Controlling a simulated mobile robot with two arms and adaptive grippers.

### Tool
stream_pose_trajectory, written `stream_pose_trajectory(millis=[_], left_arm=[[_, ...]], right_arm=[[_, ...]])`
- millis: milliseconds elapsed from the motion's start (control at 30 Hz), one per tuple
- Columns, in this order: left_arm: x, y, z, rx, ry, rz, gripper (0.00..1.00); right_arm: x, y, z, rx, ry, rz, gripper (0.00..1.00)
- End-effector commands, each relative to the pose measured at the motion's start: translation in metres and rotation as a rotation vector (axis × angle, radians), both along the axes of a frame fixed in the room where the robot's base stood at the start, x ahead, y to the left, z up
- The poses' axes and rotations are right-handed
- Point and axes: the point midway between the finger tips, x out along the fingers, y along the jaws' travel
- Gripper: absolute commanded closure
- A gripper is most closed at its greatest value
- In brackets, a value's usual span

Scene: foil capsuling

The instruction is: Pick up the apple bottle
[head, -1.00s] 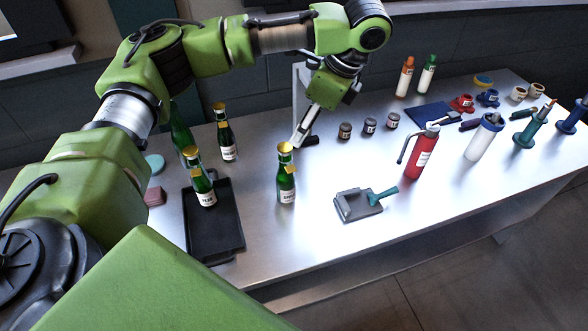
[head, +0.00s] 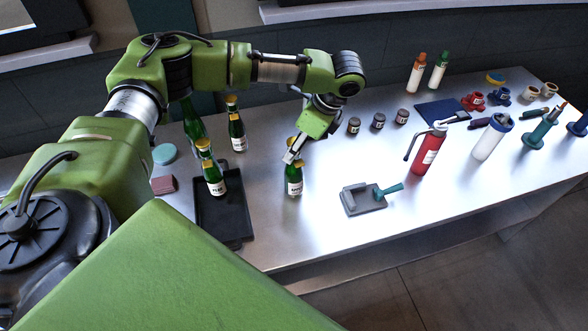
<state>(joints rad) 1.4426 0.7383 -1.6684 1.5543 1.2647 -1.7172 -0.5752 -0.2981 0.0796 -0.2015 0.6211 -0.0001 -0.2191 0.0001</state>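A dark green bottle with a gold top and white label (head: 294,188) stands upright on the steel table, right of the black tray. My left gripper (head: 293,155) is at its neck and hides part of its top. I cannot tell whether the fingers touch it or are open. A similar bottle (head: 215,184) stands on the tray, and another (head: 237,136) stands behind. The labels are too small to read surely, so I cannot confirm which is the apple bottle. My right gripper is out of view.
The black tray (head: 236,224) lies to the left. A grey stand with a teal handle (head: 362,199) and a red dispenser (head: 428,153) are to the right. Small dark jars (head: 378,121) stand behind. The table front near the bottle is clear.

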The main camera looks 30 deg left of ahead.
Motion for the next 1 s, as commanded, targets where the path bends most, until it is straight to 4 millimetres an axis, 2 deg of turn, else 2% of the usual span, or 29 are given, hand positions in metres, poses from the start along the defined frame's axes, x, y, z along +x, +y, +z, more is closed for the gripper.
stream_pose_trajectory(millis=[167,367,400,500,567,1000], left_arm=[[-0.002,0.007,-0.015,0.001,0.000,0.001,0.57],[-0.001,0.008,-0.017,-0.001,-0.001,0.001,0.57],[-0.001,0.008,-0.017,0.000,-0.001,0.001,0.60],[-0.001,0.008,-0.017,0.000,-0.001,0.001,0.86],[-0.001,0.008,-0.017,0.000,-0.001,0.001,1.00],[-0.001,0.008,-0.014,0.000,-0.003,0.002,1.00]], right_arm=[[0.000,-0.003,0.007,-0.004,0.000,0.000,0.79],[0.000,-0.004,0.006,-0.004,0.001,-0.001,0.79],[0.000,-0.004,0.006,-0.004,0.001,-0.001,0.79],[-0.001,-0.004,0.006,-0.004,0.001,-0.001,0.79],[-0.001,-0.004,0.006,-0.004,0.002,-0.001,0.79],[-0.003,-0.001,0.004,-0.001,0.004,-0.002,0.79]])
